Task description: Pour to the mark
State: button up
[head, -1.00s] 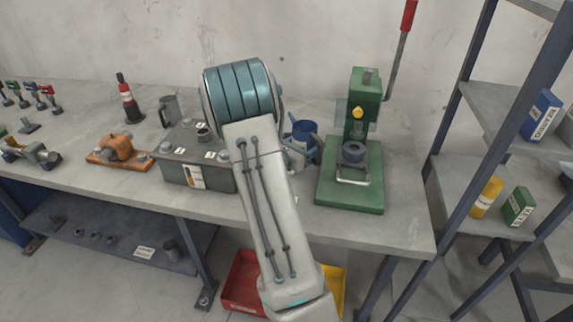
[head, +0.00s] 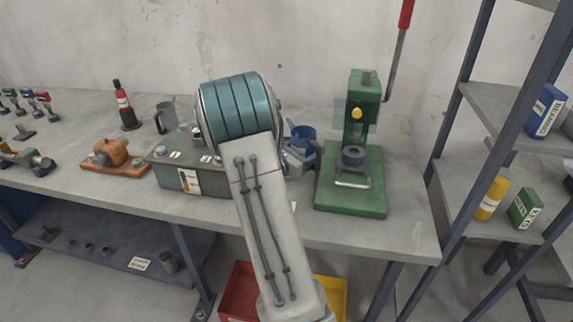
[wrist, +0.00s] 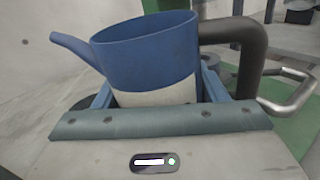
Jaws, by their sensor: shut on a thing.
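A blue jug (wrist: 150,55) with a pale lower band, a spout on the left and a dark handle on the right fills the upper wrist view. My gripper (wrist: 155,95) is shut on the jug's lower body, with a blue finger on each side. The jug looks close to upright; its contents are not visible. In the head view the jug (head: 303,135) shows partly to the right of my arm, left of the green press, and my gripper is mostly hidden there. A grey mug (head: 165,117) stands at the back of the bench. No fill mark is readable.
The green press (head: 350,185) with a raised red-tipped lever stands right of the jug. Shelves (head: 485,165) rise on the right.

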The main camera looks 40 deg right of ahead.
aim_at(297, 130)
jog(key=shift+w+a+r+n+t+p, duration=0.3)
jog(key=shift+w+a+r+n+p, duration=0.25)
jog(key=shift+w+r+n+p, duration=0.3)
jog(key=shift+s+f, duration=0.1)
jog(key=shift+r+p, duration=0.45)
jog(key=shift+r, duration=0.2)
jog(key=shift+w+a+r+p, duration=0.1)
jog(key=shift+a+r+p, duration=0.15)
jog(key=shift+r, duration=0.2)
jog(key=shift+w+a+r+p, duration=0.1)
jog(key=shift+a+r+p, duration=0.05)
jog(key=shift+r+p, duration=0.2)
jog(key=shift+r, duration=0.45)
jog(key=shift+s+d+r+m+p, duration=0.15)
jog(key=shift+s+d+r+p, duration=0.1)
jog(key=shift+r+p, duration=0.15)
jog(key=shift+s+d+r+m+p, duration=0.1)
jog(key=shift+s+d+r+p, duration=0.05)
jog(key=shift+d+r+p, duration=0.2)
jog(key=shift+a+r, duration=0.15)
jog(key=shift+r, duration=0.15)
